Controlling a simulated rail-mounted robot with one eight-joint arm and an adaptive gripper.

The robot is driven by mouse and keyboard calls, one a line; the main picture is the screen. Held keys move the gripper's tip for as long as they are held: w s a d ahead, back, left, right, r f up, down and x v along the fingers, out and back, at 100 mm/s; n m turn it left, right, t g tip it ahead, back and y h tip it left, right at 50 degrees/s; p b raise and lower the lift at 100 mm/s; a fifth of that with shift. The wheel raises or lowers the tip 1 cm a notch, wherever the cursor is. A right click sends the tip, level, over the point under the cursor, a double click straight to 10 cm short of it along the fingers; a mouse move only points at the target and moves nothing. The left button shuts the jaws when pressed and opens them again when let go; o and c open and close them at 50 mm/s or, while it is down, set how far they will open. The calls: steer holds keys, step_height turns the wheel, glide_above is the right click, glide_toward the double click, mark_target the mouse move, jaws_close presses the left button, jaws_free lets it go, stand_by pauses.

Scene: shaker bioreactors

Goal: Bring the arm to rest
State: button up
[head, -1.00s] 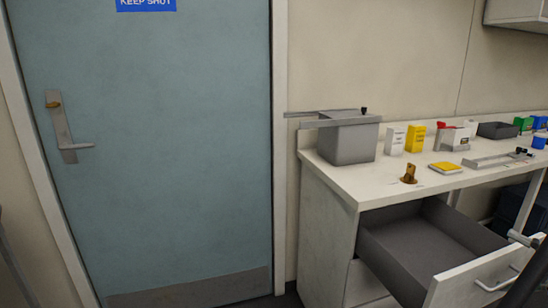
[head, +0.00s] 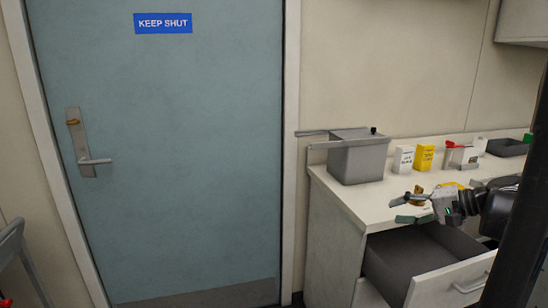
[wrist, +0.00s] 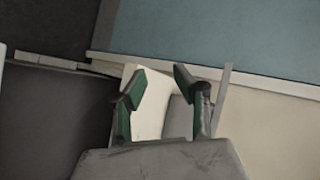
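My gripper (head: 412,207) is at the right in the head view, above the front of the white counter (head: 350,198) and just above the open drawer. It points left, toward the door side. In the wrist view its two green-padded fingers (wrist: 160,98) stand apart with nothing between them. My dark wrist and arm reach in from the right edge of the head view. The rest of the arm is out of view or hidden behind a dark post at the right.
An open drawer (head: 400,263) juts out below my gripper. A grey bin (head: 358,160), a white box (head: 403,159) and a yellow box (head: 424,157) stand on the counter's back. A blue-green door (head: 190,150) is shut at the left. The floor before it is mostly out of view.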

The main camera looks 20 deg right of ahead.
steer(key=w+a+r+n+g+p, duration=0.1)
steer(key=w+a+n+g, duration=0.1)
steer(key=a, duration=0.9)
steer(key=w+a+r+n+g+p, duration=0.1)
steer(key=a+n+g, duration=0.15)
steer(key=a, duration=0.85)
steer(key=s+a+r+n+h+p, duration=0.15)
steer(key=s+a+n, duration=0.3)
steer(key=a, duration=0.55)
steer(key=s+a+r+n+h+p, duration=0.1)
steer(key=s+a+n+h+p, duration=0.25)
steer(key=a, duration=0.55)
steer(key=s+d+f+m+h+b, duration=0.1)
steer(key=s+d+f+m+b, duration=0.1)
steer(key=s+d+f+b, duration=0.3)
step_height(320, 180, down, 19)
steer(key=b, duration=1.7)
steer(key=shift+s+t, duration=0.25)
steer(key=shift+t, duration=0.2)
